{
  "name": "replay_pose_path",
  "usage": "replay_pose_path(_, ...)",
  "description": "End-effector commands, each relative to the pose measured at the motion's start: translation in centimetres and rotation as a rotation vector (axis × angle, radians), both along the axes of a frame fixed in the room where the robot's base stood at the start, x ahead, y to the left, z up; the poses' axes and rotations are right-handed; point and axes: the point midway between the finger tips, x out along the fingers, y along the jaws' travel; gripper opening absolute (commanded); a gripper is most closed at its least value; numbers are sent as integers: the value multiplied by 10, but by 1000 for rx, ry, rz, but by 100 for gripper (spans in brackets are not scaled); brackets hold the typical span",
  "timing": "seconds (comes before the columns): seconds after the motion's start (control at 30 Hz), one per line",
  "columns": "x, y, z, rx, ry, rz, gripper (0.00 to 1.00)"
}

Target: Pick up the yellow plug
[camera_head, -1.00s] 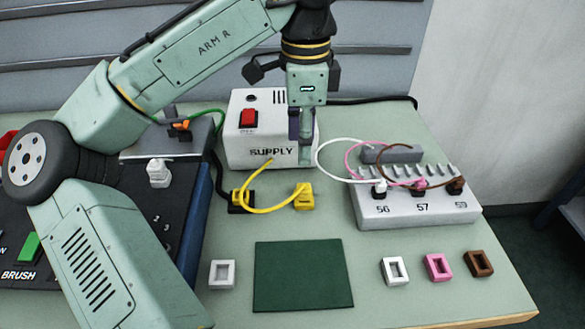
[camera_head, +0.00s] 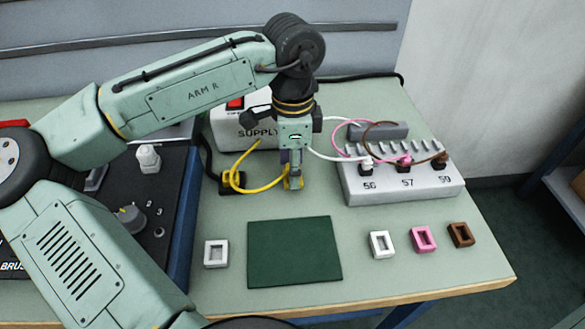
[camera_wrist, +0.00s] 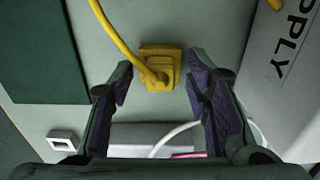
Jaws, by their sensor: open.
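The white supply box (camera_head: 228,130) stands behind. A white terminal block (camera_head: 400,186) with white, pink and brown cables is to the right. A dark green mat (camera_head: 294,251) lies in front, with small white (camera_head: 381,244), pink (camera_head: 422,239) and brown (camera_head: 460,235) frames beside it.

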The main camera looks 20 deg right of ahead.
Motion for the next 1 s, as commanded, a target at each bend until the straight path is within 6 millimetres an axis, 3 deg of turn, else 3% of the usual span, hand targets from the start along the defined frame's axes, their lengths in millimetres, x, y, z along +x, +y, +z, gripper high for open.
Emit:
replay_pose_path(0.17,0,0,0,0,0,0,43)
replay_pose_path(0.8,0,0,0,0,0,0,0)
replay_pose_path(1.0,0,0,0,0,0,0,0)
